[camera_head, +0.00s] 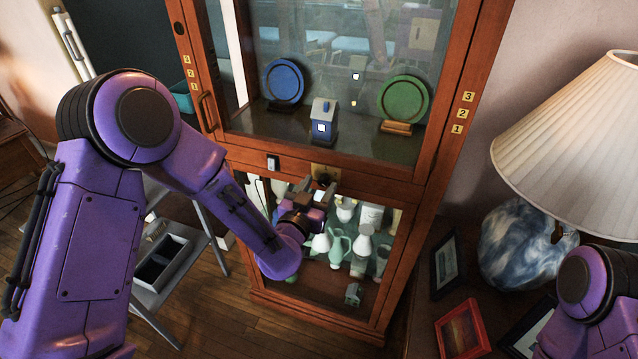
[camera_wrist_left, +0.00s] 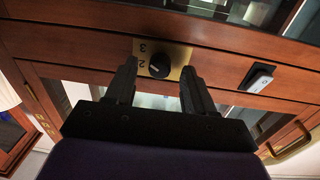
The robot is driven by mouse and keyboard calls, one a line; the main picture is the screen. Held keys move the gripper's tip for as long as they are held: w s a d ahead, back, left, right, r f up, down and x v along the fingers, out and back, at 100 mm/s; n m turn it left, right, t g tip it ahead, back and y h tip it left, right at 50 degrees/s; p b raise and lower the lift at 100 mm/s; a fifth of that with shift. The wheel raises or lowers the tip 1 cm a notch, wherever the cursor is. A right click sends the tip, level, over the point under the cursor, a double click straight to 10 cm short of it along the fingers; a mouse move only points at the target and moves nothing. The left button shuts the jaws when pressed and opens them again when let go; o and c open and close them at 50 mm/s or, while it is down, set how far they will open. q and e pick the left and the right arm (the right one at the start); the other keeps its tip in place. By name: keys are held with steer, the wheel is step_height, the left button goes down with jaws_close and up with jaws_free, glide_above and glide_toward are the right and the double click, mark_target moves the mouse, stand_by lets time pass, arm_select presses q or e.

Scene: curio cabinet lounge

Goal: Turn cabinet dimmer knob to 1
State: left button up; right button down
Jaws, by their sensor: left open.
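The dimmer knob (camera_wrist_left: 159,66) is small, round and black, on a brass plate (camera_wrist_left: 179,53) marked with a 3 and a 2 on its left side in the left wrist view. In the head view the plate (camera_head: 325,170) shows on the cabinet's wooden rail, with the knob mostly hidden by my gripper. My left gripper (camera_wrist_left: 158,70) is open and empty, its fingers pointing at the plate, one to each side of the knob in the picture. I cannot tell whether they touch it. Exactly where the knob points is too small to read. My right gripper is out of view.
A lamp (camera_head: 570,150) and frames stand at right.

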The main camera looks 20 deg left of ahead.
arm_select(q)
steer(key=shift+w+f, duration=0.1)
steer(key=shift+w, duration=0.35)
jaws_close()
